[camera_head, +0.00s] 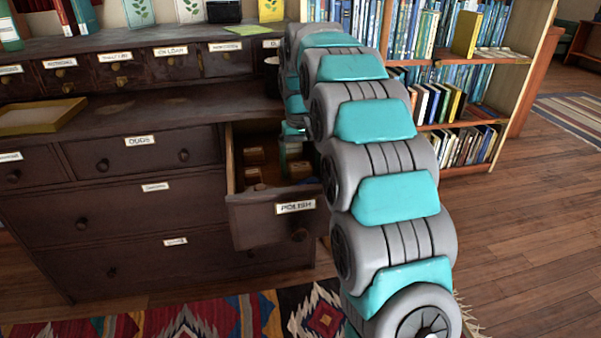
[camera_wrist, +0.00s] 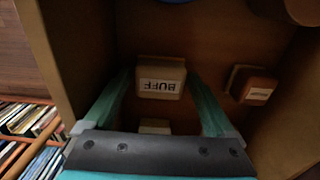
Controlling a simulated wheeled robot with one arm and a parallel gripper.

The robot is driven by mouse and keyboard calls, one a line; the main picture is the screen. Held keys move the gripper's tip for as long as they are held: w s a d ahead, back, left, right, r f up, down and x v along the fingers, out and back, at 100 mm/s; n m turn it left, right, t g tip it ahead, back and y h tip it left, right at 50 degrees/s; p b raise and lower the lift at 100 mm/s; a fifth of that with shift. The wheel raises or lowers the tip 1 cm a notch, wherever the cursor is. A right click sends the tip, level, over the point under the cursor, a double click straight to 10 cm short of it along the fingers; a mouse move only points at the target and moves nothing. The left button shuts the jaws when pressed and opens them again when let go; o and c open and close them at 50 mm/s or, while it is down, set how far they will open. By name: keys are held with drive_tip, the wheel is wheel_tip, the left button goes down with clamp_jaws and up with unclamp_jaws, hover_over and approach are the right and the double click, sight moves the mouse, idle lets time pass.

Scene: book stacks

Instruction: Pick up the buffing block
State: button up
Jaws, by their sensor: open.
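The buffing block (camera_wrist: 161,77) is a tan block with a white label reading BUFF, upside down in the wrist view. It sits inside the open drawer (camera_head: 262,222) labelled POLISH. My gripper (camera_wrist: 162,88) reaches down into this drawer with its teal fingers apart, one on each side of the buffing block. The fingers are open; I cannot tell whether either touches the block. In the head view my arm hides part of the drawer, and I cannot tell which block there is the buffing block.
An orange-brown labelled block (camera_wrist: 254,87) lies to the right in the drawer. Another pale block (camera_wrist: 155,126) is partly hidden by my gripper's body. A blue object shows at the top edge of the wrist view. Drawer walls (camera_wrist: 68,65) stand close around. A bookcase (camera_head: 470,165) stands right of the dresser.

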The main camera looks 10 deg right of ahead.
drive_tip(key=shift+f, duration=0.15)
drive_tip(key=c, duration=1.2)
drive_tip(key=shift+o, duration=0.2)
wheel_tip(320, 180, up, 10)
drive_tip(key=shift+p, duration=0.45)
wheel_tip(320, 180, up, 8)
drive_tip(key=p, duration=0.8)
hover_over(301, 165)
